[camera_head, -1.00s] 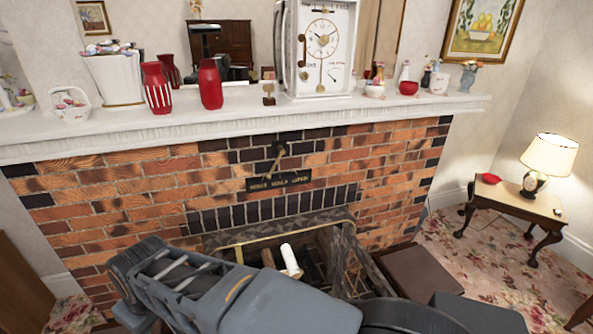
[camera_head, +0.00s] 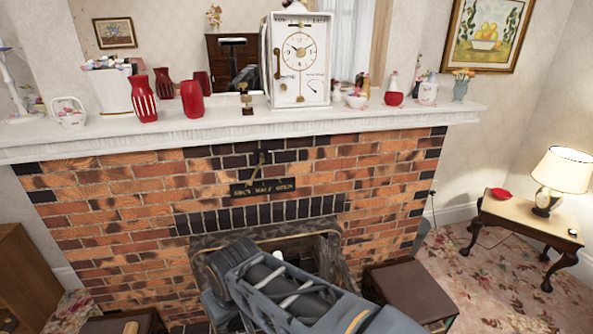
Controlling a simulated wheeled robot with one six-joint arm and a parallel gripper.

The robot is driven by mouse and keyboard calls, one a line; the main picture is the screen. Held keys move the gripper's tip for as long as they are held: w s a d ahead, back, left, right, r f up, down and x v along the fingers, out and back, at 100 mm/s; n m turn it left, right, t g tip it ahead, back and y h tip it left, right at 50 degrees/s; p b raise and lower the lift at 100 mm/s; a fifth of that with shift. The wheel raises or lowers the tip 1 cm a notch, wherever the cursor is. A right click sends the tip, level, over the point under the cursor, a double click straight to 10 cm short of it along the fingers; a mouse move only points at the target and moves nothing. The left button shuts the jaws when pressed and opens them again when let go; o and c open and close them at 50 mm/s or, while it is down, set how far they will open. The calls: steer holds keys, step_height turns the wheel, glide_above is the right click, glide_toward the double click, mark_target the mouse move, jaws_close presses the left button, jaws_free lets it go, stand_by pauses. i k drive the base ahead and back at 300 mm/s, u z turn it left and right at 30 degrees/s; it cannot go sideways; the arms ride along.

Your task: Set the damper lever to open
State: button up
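The damper lever (camera_head: 257,167) is a thin brass-coloured rod on the dark bricks of the fireplace front, below the mantel. It slants, with its lower end to the left of its top. That end is over the left part of a dark plate (camera_head: 277,187) with small lettering, which seems to read shut, half, open from left to right. My grey arm reaches up from the lower right, in front of the firebox and below the plate, apart from the lever. The fingers of my gripper do not show.
The white mantel shelf (camera_head: 235,130) juts out above the lever, with a white clock (camera_head: 299,60) and red vases (camera_head: 193,97) on it. A dark brown box-like seat (camera_head: 408,290) stands right of the firebox (camera_head: 325,250). A lamp table (camera_head: 525,222) is further right.

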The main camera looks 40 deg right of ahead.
mark_target(262, 158)
steer(key=z, duration=0.65)
steer(key=i, duration=1)
steer(key=u, duration=0.05)
